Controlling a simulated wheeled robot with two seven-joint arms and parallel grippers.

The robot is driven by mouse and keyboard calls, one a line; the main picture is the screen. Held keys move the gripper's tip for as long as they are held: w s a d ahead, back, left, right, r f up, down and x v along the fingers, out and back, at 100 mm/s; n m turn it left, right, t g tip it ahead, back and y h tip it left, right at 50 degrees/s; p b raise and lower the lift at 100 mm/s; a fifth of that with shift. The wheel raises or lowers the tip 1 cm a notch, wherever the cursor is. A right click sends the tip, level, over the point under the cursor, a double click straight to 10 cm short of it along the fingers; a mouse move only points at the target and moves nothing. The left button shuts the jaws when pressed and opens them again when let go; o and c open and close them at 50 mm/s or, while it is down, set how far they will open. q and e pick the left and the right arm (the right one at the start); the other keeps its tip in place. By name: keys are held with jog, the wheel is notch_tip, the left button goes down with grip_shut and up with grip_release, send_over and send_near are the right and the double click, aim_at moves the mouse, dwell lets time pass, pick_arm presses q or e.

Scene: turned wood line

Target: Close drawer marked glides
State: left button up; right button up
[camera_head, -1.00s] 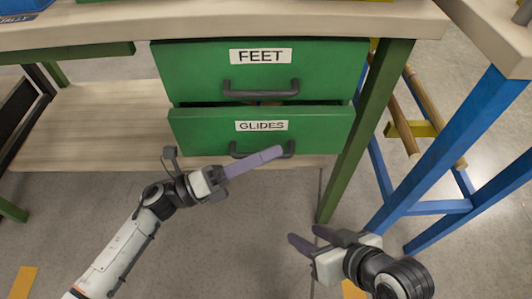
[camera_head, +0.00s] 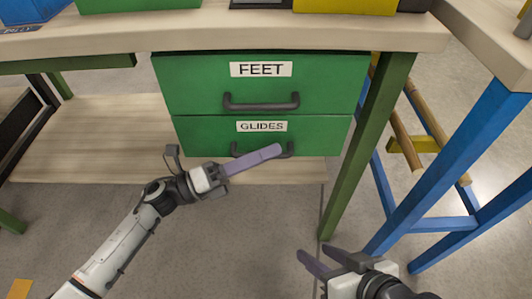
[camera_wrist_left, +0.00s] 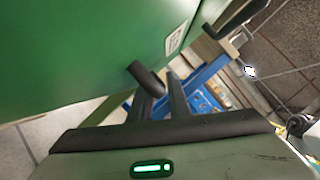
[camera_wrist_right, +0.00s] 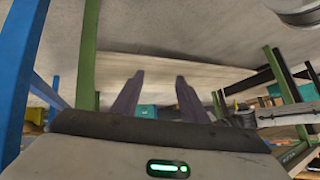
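The green drawer marked GLIDES (camera_head: 200,130) sits below the green FEET drawer (camera_head: 190,85) under the bench. Its front looks flush with the one above, with no open gap showing. My left gripper (camera_head: 279,149) lies across the dark handle (camera_head: 236,150) of the GLIDES drawer, fingers angled up to the right. In the left wrist view its fingers (camera_wrist_left: 158,100) are close together near a dark handle end (camera_wrist_left: 147,78); whether they clamp it is unclear. My right gripper (camera_head: 318,256) is open and empty, low in front of the bench; its parted fingers show in its wrist view (camera_wrist_right: 160,95).
A green bench leg (camera_head: 368,150) stands right of the drawers. A blue-legged table (camera_head: 450,160) with wooden rods (camera_head: 405,130) is further right. A lower wooden shelf (camera_head: 90,150) extends left. The floor (camera_head: 240,230) between my arms is clear.

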pick_arm(q)
jog(key=v, duration=1)
jog(key=shift+a+p, duration=0.15)
jog(key=shift+p, duration=0.3)
pick_arm(e)
jog(key=shift+d+f, duration=0.3)
pick_arm(q)
jog(key=shift+s, duration=0.1)
